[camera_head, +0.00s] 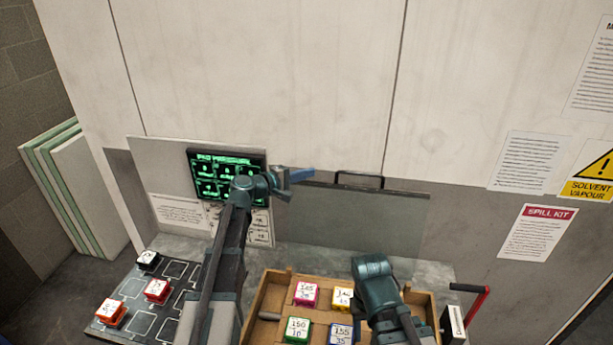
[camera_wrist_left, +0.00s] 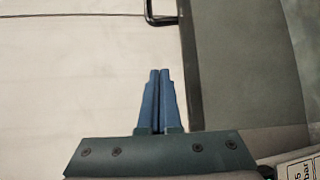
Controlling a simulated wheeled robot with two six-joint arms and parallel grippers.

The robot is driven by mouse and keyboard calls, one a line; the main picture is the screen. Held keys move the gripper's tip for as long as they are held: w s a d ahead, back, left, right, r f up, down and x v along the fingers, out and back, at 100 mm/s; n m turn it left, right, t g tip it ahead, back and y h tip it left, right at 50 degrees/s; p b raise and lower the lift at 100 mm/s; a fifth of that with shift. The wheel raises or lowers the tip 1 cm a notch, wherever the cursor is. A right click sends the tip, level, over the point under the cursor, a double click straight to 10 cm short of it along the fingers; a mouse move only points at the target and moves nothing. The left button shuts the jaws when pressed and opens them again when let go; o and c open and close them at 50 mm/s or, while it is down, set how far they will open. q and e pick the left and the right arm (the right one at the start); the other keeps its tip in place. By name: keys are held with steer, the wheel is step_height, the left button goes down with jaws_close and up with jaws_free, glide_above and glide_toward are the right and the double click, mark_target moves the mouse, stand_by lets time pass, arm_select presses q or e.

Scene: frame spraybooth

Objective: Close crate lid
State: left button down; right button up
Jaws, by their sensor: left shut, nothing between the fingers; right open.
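The crate (camera_head: 262,301) is a shallow wooden box at the bottom centre of the head view. Its lid (camera_head: 350,222), a grey panel with a black handle (camera_head: 360,180) on its upper edge, stands raised behind the crate. In the left wrist view the lid (camera_wrist_left: 225,60) is at the right and its handle (camera_wrist_left: 161,14) at the top. My left gripper (camera_head: 303,174) is shut and empty near the lid's upper left corner, left of the handle. Its blue fingers also show in the wrist view (camera_wrist_left: 158,98). My right wrist covers part of the crate; its fingers are hidden.
Coloured labelled blocks (camera_head: 305,293) lie in the crate. A dark slotted tray (camera_head: 130,287) with several blocks is at the left. A screen (camera_head: 207,170) stands behind my left arm. A red-handled lever (camera_head: 479,305) is right of the crate. A pale wall closes the back.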

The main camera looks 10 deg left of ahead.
arm_select(q)
steer(key=b+x, duration=0.1)
steer(key=x, duration=0.6)
steer(key=s, duration=0.1)
steer(key=s+d, duration=0.1)
steer(key=s+d+p, duration=0.1)
steer(key=shift+s+r, duration=0.35)
steer(key=shift+s, duration=0.15)
